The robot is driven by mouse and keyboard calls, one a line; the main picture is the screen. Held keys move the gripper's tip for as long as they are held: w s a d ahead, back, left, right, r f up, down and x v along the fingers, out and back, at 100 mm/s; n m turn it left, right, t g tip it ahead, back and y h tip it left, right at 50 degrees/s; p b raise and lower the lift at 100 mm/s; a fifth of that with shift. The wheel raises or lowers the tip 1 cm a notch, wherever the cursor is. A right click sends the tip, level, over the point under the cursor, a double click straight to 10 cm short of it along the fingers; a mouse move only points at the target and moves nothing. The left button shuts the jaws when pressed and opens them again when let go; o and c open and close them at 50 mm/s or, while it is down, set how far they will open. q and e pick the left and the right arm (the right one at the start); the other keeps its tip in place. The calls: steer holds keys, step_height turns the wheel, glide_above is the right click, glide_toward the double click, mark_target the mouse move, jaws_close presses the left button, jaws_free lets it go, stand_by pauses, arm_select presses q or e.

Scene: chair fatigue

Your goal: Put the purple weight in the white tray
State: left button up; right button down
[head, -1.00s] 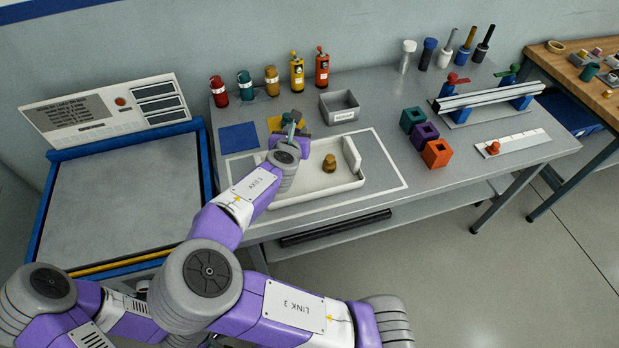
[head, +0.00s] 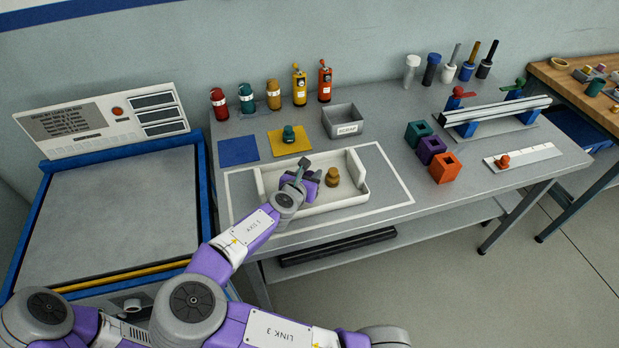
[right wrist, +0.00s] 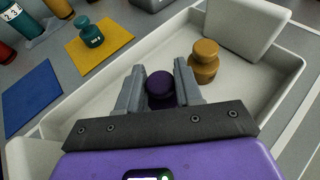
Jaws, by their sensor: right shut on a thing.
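The purple weight (right wrist: 160,84) is a small dark knobbed piece between the fingers of my right gripper (right wrist: 160,72) in the right wrist view. The gripper is shut on it, over the inside of the white tray (head: 357,167). In the head view, my right gripper (head: 303,168) is above the left part of the tray, and the purple weight cannot be told apart from my purple hand. Whether the weight touches the tray floor cannot be told. A brass weight (head: 332,178) stands in the tray, just right of the gripper. My left gripper is not in view.
A teal weight (head: 289,135) stands on a yellow mat (head: 301,148) behind the tray, beside an empty blue mat (head: 238,151). A grey bin (head: 343,121) is at the back. Coloured blocks (head: 431,150) stand to the right.

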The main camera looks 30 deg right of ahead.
steer(key=shift+r, duration=0.1)
steer(key=c, duration=0.7)
jaws_free()
steer(key=shift+f, duration=0.2)
steer(key=shift+c, duration=0.2)
steer(key=shift+r, duration=0.25)
steer(key=p+v, duration=0.4)
steer(key=v, duration=0.8)
steer(key=shift+s+f, duration=0.1)
steer(key=shift+f, duration=0.05)
